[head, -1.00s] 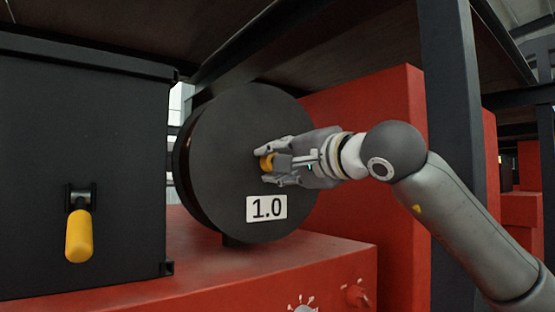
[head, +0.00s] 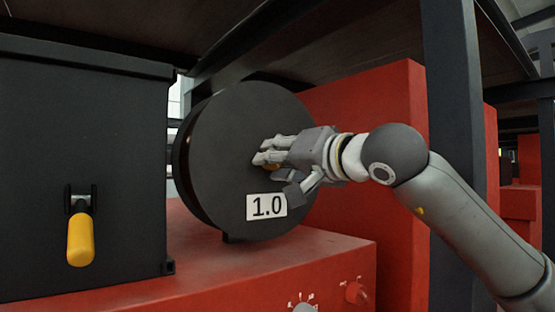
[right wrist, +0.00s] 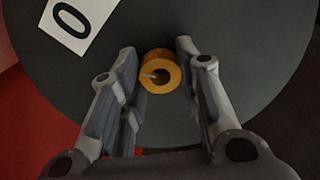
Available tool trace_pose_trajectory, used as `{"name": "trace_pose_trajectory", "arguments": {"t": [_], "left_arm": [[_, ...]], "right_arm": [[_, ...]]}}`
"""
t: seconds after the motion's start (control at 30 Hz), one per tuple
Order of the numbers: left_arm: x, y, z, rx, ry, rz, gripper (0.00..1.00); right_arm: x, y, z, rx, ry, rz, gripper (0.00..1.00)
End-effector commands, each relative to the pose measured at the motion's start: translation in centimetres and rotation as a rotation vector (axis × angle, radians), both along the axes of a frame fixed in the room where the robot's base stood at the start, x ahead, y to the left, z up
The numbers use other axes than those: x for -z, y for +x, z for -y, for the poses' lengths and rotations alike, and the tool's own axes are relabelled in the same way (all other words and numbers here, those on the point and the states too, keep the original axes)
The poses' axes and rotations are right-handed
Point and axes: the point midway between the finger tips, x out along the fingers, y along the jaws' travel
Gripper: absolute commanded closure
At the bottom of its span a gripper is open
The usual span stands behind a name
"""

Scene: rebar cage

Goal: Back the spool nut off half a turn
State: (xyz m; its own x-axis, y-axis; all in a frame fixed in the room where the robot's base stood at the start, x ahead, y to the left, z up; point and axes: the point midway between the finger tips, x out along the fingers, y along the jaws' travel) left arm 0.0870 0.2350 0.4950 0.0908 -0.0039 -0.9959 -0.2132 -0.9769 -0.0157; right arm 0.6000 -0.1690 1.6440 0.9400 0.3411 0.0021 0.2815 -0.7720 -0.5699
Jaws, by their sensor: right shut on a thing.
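The spool nut (right wrist: 158,57) is a yellow-orange ring on the centre of the dark spool face (head: 222,140). A grey stud end shows inside its hole. My right gripper (head: 272,160) reaches in from the right and is shut on the nut, its fingers on either side. In the head view the fingers hide most of the nut. In the right wrist view the nut sits between the fingertips. My left gripper is not in view.
A white "1.0" label (head: 266,206) is on the spool face just below my right gripper. A dark cabinet with a yellow handle (head: 80,239) stands at left. Below is a red housing (head: 230,270) with knobs. A dark upright post (head: 455,130) stands at right, behind my arm.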

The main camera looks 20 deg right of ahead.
Motion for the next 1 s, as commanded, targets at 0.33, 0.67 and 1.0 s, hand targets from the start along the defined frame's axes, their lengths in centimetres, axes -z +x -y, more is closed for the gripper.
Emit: {"name": "trace_pose_trajectory", "arguments": {"t": [0.33, 0.67, 1.0], "left_arm": [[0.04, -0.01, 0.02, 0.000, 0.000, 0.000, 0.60], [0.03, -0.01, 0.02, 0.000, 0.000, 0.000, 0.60], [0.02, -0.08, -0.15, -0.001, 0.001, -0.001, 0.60]], "right_arm": [[0.61, 0.13, -0.17, -0.001, -0.013, -0.010, 0.92], [0.41, 0.10, -0.12, -0.001, -0.011, -0.006, 0.47], [0.13, -0.59, 0.20, -0.001, -0.008, 0.000, 0.47]]}}
